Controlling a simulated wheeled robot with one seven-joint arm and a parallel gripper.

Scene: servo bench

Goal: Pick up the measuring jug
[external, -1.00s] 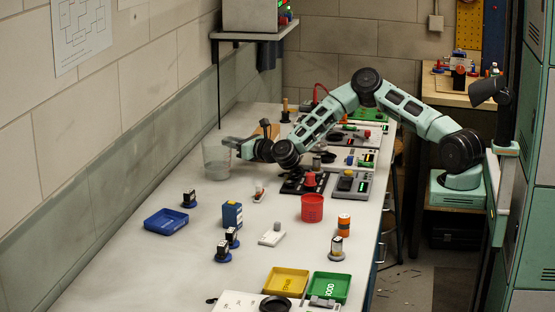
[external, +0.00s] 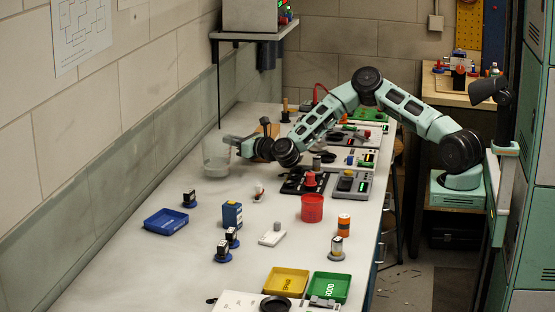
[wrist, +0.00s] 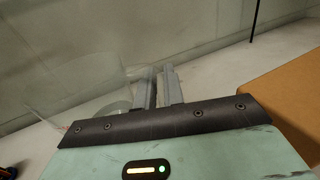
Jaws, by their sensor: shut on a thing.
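The measuring jug (external: 214,164) is clear and see-through, and stands upright near the wall on the left side of the bench in the external view. In the wrist view its clear body (wrist: 95,85) fills the left part, faint against the wall. My gripper (external: 231,142) is at the jug's upper right side. In the wrist view my gripper (wrist: 161,85) has its two grey fingers close together at the jug's right edge, shut on it. Which part lies between the fingers is hard to see. Whether the jug's base touches the bench is unclear.
A brown box (wrist: 288,108) is close on the right in the wrist view. A blue tray (external: 166,222), a blue box (external: 232,215) and a red cup (external: 312,209) stand nearer the camera. The shelf (external: 250,36) overhangs the bench behind. Bare bench lies left of the jug.

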